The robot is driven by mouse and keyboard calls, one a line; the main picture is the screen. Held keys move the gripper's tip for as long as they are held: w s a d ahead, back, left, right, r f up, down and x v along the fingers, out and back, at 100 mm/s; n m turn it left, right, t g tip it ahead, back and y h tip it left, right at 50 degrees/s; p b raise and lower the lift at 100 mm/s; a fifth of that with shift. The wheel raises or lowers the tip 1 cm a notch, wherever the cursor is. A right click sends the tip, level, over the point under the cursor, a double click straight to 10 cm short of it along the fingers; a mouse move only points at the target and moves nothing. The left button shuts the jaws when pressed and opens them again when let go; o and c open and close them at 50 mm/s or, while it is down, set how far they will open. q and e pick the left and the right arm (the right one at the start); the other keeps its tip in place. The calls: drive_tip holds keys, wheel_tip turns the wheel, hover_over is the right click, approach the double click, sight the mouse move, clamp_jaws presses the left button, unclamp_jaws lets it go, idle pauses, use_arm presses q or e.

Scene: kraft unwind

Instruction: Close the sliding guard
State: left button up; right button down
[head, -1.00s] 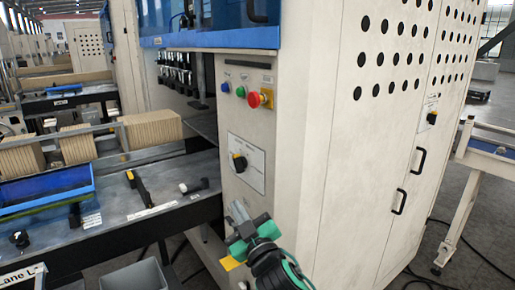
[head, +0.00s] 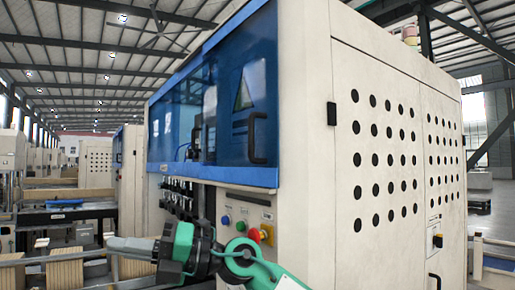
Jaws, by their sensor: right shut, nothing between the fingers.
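The blue-framed guard (head: 222,174) with see-through panels spans the upper front of the cream machine. I cannot tell how far the guard is slid. Below its lower edge, a dark opening with a row of black tool parts shows. My right gripper (head: 112,244) is shut and empty. It points left, lower than the guard and apart from both handles in the picture. My left gripper is out of view.
A panel with a blue button (head: 226,221), a green button (head: 241,226) and a red stop knob (head: 266,234) sits under the guard, close behind my right arm in the picture. Cardboard stacks (head: 65,271) stand at the lower left. The machine's cabinet side (head: 390,120) fills the right.

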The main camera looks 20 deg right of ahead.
drive_tip(key=w+d+r+t+h, duration=0.3)
drive_tip(key=d+r+t+h, duration=0.3)
drive_tip(key=d+r+h, duration=0.55)
drive_tip(key=s+d+r+m+t+h, duration=0.2)
drive_tip(key=s+d+r+h, duration=0.15)
drive_tip(key=d+r, duration=0.4)
drive_tip(key=s+d+r+m+t+h, duration=0.1)
drive_tip(key=s+d+r+m+h, duration=0.2)
drive_tip(key=d+r, duration=0.4)
drive_tip(key=p, duration=0.5)
approach(252, 156)
drive_tip(key=d+f+x, duration=0.1)
drive_tip(key=x, duration=0.4)
drive_tip(key=shift+w+a+r+h+p, duration=0.1)
drive_tip(key=shift+a+h+p, duration=0.1)
drive_tip(key=shift+a, duration=0.15)
drive_tip(key=shift+w+a+r+h+p, duration=0.1)
drive_tip(key=shift+a+r+p, duration=0.05)
drive_tip(key=shift+a, duration=0.25)
drive_tip(key=shift+w+f, duration=0.1)
drive_tip(key=shift+w, duration=0.05)
